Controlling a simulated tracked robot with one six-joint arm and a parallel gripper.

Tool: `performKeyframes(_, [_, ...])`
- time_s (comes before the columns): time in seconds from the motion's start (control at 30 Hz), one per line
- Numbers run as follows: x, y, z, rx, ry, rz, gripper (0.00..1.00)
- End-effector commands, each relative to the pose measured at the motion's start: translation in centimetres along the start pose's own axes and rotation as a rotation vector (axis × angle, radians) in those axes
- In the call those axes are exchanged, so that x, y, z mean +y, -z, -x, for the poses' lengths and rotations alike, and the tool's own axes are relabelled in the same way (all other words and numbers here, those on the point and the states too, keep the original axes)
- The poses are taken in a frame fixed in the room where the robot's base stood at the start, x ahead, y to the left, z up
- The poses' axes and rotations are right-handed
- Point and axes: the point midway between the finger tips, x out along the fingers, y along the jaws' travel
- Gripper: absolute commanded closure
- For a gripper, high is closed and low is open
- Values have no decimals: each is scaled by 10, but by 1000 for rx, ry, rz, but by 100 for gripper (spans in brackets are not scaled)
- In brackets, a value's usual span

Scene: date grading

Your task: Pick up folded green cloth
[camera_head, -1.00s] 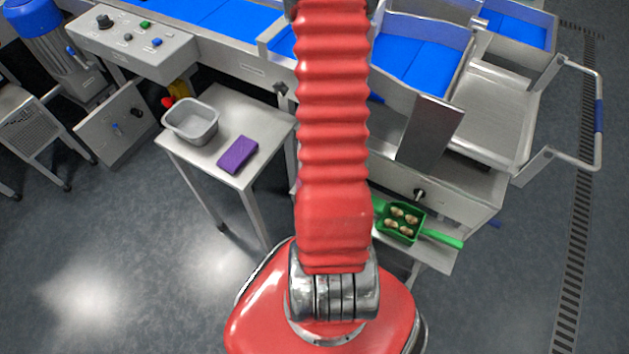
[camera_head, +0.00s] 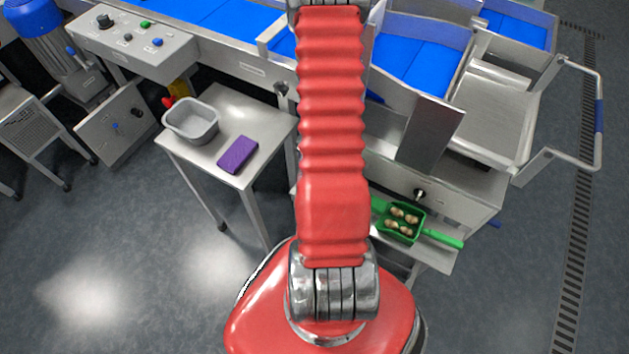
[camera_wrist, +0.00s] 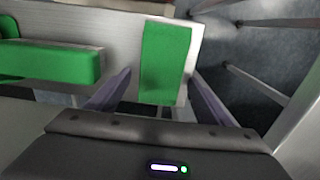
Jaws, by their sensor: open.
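The folded green cloth (camera_wrist: 165,62) is a flat rectangle on a pale metal surface (camera_wrist: 120,33) in the wrist view, close to that surface's right end. My gripper (camera_wrist: 160,76) is open, with one finger on each side of the cloth in the picture. The fingers look apart from the cloth, and their height above it is hard to judge. In the head view my red arm hides my gripper, and I cannot clearly make out the cloth there.
A green scoop (camera_head: 423,233) holding several dates lies on a low shelf right of my arm. Its handle (camera_wrist: 50,62) appears to lie left of the cloth. A side table (camera_head: 207,155) carries a grey tub (camera_head: 190,133) and a purple cloth (camera_head: 237,155).

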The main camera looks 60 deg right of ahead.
Motion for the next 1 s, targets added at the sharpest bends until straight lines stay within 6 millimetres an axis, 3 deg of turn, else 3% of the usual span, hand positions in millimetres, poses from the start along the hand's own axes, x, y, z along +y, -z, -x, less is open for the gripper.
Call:
performKeyframes(0.27, [0,0,0,0,0,0,27])
performKeyframes(0.9, [0,0,0,0,0,0,71])
performKeyframes(1.0, [0,0,0,0,0,0,71])
